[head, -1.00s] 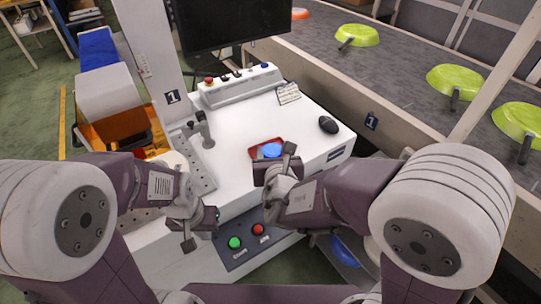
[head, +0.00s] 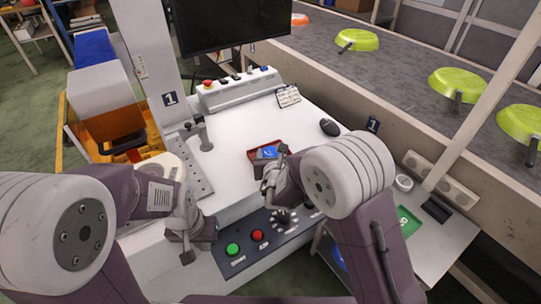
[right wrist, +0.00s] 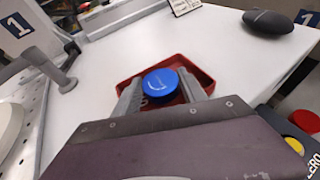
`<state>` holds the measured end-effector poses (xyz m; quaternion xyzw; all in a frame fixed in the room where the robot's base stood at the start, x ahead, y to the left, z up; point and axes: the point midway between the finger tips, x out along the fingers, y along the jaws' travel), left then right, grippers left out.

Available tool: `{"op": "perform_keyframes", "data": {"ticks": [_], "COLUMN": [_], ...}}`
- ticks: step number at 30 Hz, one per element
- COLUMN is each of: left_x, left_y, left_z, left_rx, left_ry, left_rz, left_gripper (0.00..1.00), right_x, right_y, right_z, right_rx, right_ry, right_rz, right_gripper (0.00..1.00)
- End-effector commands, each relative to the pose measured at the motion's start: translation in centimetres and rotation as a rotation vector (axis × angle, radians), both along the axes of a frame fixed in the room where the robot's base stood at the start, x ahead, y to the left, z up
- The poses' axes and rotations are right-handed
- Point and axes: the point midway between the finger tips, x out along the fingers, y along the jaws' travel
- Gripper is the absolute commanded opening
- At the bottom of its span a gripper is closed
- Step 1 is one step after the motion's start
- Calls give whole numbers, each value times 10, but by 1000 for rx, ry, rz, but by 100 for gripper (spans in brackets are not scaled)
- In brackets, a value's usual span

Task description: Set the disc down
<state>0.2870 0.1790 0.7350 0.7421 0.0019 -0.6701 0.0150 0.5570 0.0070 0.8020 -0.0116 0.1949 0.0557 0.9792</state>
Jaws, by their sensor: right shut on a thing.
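The blue disc (right wrist: 162,83) has a pale mark on top and sits between the two fingers of my right gripper (right wrist: 158,90), which is shut on it. It is over the red tray (right wrist: 207,84) on the white bench; whether it touches the tray floor I cannot tell. In the head view the disc (head: 267,152) is partly hidden by my right gripper (head: 270,161), and the red tray (head: 252,154) shows around it. My left gripper (head: 188,253) hangs empty in front of the bench at left; its finger gap is not clear.
A black mouse (head: 330,127) and a small card (head: 288,96) lie on the bench (head: 235,130). A lever post (head: 204,136) stands left of the tray. Green and red buttons (head: 257,235) are on the front panel. Green pans (head: 457,83) sit on the conveyor beyond.

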Motion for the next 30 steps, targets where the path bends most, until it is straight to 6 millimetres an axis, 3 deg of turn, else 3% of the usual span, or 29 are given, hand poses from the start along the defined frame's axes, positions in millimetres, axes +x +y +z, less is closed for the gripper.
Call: {"op": "perform_keyframes", "data": {"ticks": [7, 8, 9, 10, 22, 30], "left_x": [0, 0, 0, 0, 0, 0], "left_y": [0, 0, 0, 0, 0, 0], "left_z": [-5, -4, -3, -3, 3, 7], "left_rx": [0, 0, 0, 0, 0, 0], "left_ry": [0, 0, 0, 0, 0, 0], "left_rz": [0, 0, 0, 0, 0, 0], "left_gripper": [0, 0, 0, 0, 0, 0], "right_x": [0, 0, 0, 0, -2, -49], "right_y": [0, 0, 0, 0, 0, -4], "right_z": [-3, -2, -2, -2, 4, 23], "right_rx": [0, 0, 0, 0, -1, 1], "right_ry": [-1, 0, 1, 1, 2, 0], "right_rz": [0, 0, 0, 0, 1, 3], "right_gripper": [4, 55, 66, 71, 71, 71]}}
